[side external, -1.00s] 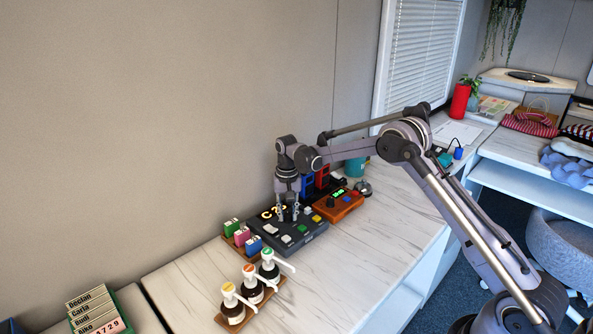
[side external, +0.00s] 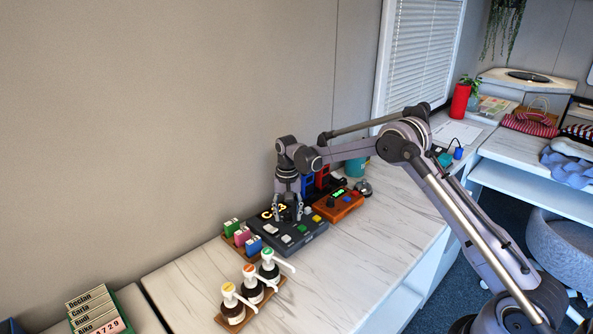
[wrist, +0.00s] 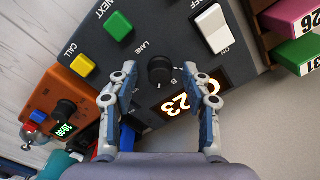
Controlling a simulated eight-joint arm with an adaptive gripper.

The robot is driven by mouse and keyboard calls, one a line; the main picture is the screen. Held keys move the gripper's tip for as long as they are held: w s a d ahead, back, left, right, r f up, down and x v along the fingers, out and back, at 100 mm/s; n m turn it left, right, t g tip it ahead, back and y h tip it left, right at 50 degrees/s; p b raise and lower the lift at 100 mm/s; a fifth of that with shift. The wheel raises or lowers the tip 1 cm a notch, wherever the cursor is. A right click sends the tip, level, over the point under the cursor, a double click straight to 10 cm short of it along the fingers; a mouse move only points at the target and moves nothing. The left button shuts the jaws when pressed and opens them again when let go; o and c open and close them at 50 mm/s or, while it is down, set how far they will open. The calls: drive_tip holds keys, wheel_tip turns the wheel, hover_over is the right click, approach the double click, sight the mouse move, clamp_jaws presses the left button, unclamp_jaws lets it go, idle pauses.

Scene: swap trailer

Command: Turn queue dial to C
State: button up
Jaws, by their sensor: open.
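The queue dial (wrist: 161,71) is a black round knob marked LANE on the dark grey console (wrist: 185,50). A letter B shows beside it; its pointer setting is too small to read surely. My gripper (wrist: 168,88) is open, with one finger on each side of the dial and no clear contact. A lit display (wrist: 174,105) with white digits sits beside the dial, partly hidden by a finger. In the side view my gripper (side external: 287,213) is low over the console (side external: 296,239) and hides the dial.
Green NEXT (wrist: 118,25) and yellow CALL (wrist: 83,66) buttons and a white ON/OFF switch (wrist: 213,28) lie near the dial. An orange box (side external: 338,205) stands right of the console. Pump bottles (side external: 250,287) stand in front. Coloured number blocks (side external: 242,236) are at left.

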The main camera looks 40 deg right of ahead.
sight(288, 214)
wheel_tip(288, 214, up, 12)
idle(0.6)
drive_tip(key=s+a+r+n+t, duration=0.3)
drive_tip(key=s+a+r+n, duration=0.15)
drive_tip(key=s+r, duration=0.8)
drive_tip(key=s+a+f+n+t, duration=0.2)
drive_tip(key=s+f, duration=0.1)
drive_tip(key=s, duration=0.6)
drive_tip(key=s+a+f+n+t, duration=0.1)
drive_tip(key=s+a+f+t, duration=0.1)
drive_tip(key=s, duration=0.7)
drive_tip(key=shift+s+f+n, duration=0.25)
drive_tip(key=shift+f+n, duration=0.1)
drive_tip(key=shift+f, duration=0.4)
